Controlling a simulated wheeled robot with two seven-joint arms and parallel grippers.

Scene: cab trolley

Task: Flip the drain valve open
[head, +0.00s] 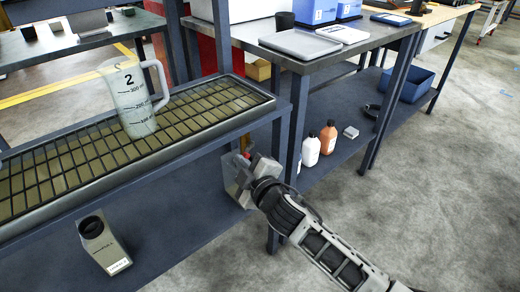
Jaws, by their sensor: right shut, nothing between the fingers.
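The drain valve shows only as a small red and orange bit (247,154) at the right end of the trolley's grated tray (60,172), below the tray edge. Most of it is hidden behind my right gripper, so I cannot tell its handle position. My right gripper (238,176) is shut and empty, close against the valve area; whether it touches the valve cannot be told. My right arm reaches in from the lower right. My left gripper is out of view.
A clear measuring jug (133,105) marked 2 stands on the grate. A dark trolley post (297,130) stands just right of my gripper. A white bottle (310,151) and an orange-brown bottle (328,138) stand behind it. Floor at right is clear.

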